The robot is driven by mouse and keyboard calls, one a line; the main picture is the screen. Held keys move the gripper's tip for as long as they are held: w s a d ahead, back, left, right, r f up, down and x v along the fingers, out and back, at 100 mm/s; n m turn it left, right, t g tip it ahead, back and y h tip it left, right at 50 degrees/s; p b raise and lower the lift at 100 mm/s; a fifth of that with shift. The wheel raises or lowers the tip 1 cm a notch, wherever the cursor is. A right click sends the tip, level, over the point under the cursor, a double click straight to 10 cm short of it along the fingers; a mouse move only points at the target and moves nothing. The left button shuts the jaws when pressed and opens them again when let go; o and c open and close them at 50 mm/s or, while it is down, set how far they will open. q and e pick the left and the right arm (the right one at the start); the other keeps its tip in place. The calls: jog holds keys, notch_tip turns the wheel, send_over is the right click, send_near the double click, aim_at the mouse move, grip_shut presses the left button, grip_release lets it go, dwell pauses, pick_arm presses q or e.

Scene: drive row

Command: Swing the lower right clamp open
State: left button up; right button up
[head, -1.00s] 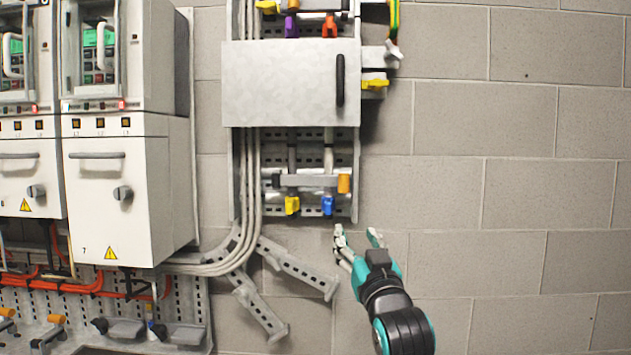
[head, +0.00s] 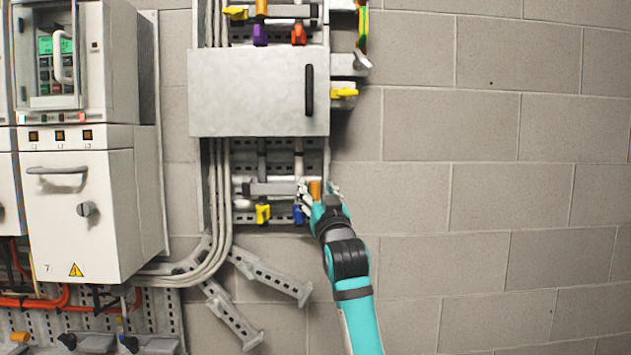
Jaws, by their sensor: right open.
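The lower right clamp is a grey horizontal bar (head: 272,188) across two vertical pipes below the grey box, with an orange knob (head: 315,190) at its right end. The bar lies level, across the pipes. My right gripper (head: 319,187) is open at the orange knob, one finger on each side of it. I cannot tell whether the fingers touch the knob. The gripper partly covers the knob's lower part and the blue valve handle (head: 298,213) below the bar. My left gripper is not in view.
A grey box (head: 255,92) with a black handle hangs just above the clamp. A yellow handle (head: 262,213) sits below the bar. Slotted brackets (head: 270,275) stick out lower left. A white cabinet (head: 80,210) stands left. The block wall (head: 480,190) at right is clear.

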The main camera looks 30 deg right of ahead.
jog(key=shift+x, duration=0.95)
grip_shut()
